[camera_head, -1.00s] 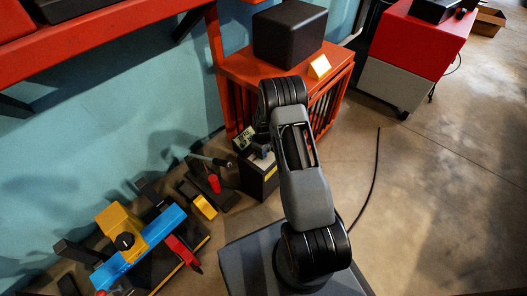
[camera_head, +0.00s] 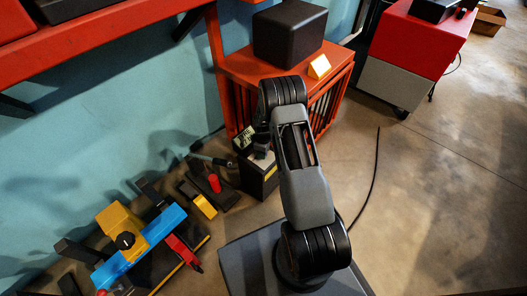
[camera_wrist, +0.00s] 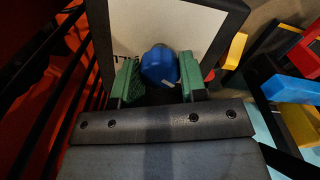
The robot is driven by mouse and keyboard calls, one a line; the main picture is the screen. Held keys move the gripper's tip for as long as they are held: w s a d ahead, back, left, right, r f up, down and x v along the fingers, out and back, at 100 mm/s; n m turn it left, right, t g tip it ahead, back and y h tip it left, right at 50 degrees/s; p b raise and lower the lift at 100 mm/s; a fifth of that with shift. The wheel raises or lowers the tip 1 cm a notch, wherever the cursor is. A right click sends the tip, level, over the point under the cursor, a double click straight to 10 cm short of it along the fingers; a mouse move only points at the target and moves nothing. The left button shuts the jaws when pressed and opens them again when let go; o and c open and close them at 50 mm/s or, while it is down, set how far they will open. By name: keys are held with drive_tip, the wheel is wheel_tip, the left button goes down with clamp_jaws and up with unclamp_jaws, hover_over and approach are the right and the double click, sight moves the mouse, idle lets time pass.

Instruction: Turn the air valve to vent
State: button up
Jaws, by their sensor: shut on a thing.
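The air valve's blue knob (camera_wrist: 160,65) stands out from a pale plate (camera_wrist: 195,22) in a dark frame, in the wrist view. My gripper (camera_wrist: 161,77) has its green fingers on either side of the knob and is shut on it. A small white pointer mark shows on the knob's lower right. Dark lettering on the plate is partly covered by the left finger and cannot be read.
The slatted red cabinet (camera_head: 300,82) carries a black box (camera_head: 290,32) and stands close to my arm. Blue and yellow equipment (camera_head: 150,235) sits at the lower left along the wall. A black cable (camera_head: 375,185) lies on the otherwise open floor at right.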

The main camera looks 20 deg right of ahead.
drive_tip(key=shift+w, duration=0.1)
drive_tip(key=o, duration=0.9)
wheel_tip(320, 180, up, 14)
drive_tip(key=p, duration=0.4)
drive_tip(key=shift+p, duration=0.35)
